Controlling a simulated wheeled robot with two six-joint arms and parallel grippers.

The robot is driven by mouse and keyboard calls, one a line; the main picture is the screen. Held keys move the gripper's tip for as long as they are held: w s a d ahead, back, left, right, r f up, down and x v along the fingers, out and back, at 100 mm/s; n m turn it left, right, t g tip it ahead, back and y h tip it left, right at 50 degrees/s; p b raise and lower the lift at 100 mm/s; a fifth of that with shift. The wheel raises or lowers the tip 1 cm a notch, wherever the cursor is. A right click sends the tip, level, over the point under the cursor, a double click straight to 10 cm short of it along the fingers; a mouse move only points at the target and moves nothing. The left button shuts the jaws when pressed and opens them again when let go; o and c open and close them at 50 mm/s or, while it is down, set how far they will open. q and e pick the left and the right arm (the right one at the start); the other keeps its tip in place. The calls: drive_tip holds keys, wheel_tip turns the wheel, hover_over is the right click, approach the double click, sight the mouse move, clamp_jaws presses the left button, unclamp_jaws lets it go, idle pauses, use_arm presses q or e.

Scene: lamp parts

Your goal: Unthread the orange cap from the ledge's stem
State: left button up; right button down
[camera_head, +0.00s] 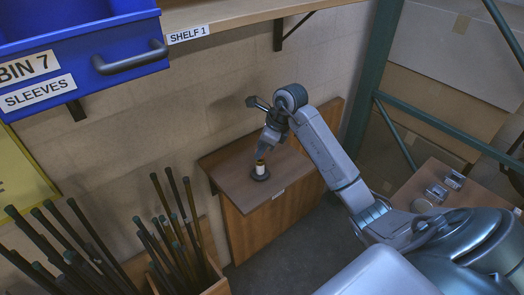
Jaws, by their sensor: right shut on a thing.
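The orange cap (260,162) shows as a small, mostly hidden patch at the top of a short white stem with a dark round base. The stem stands upright on the brown wooden ledge (228,172) by the wall. My right gripper (263,153) comes down from above and is shut on the cap. Its fingers hide most of the cap, and I cannot tell how far the cap sits on the stem. My left gripper is not in view.
A box of dark rods (180,245) stands left of the ledge, with more rods at the lower left. A blue bin (75,50) and a shelf (235,14) hang above. A green rack post (371,85) stands right. The ledge top around the stem is clear.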

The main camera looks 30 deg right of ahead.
drive_tip(key=shift+w+n+g+y+b, duration=0.1)
drive_tip(key=shift+n+g+y+b, duration=0.4)
drive_tip(key=shift+n+b, duration=1.25)
drive_tip(key=shift+n, duration=0.55)
drive_tip(key=shift+r+n+g+p, duration=0.2)
drive_tip(key=shift+n+g+p, duration=0.3)
drive_tip(key=shift+n+p, duration=0.4)
drive_tip(key=shift+w+n+g+y+p, duration=0.15)
drive_tip(key=shift+n+g+p, duration=0.35)
drive_tip(key=shift+n+p, duration=1.35)
drive_tip(key=shift+n+g+y+p, duration=0.15)
drive_tip(key=shift+n+g+p, duration=0.45)
drive_tip(key=shift+p, duration=2.4)
drive_tip(key=shift+f, duration=0.1)
drive_tip(key=c, duration=1.3)
unclamp_jaws()
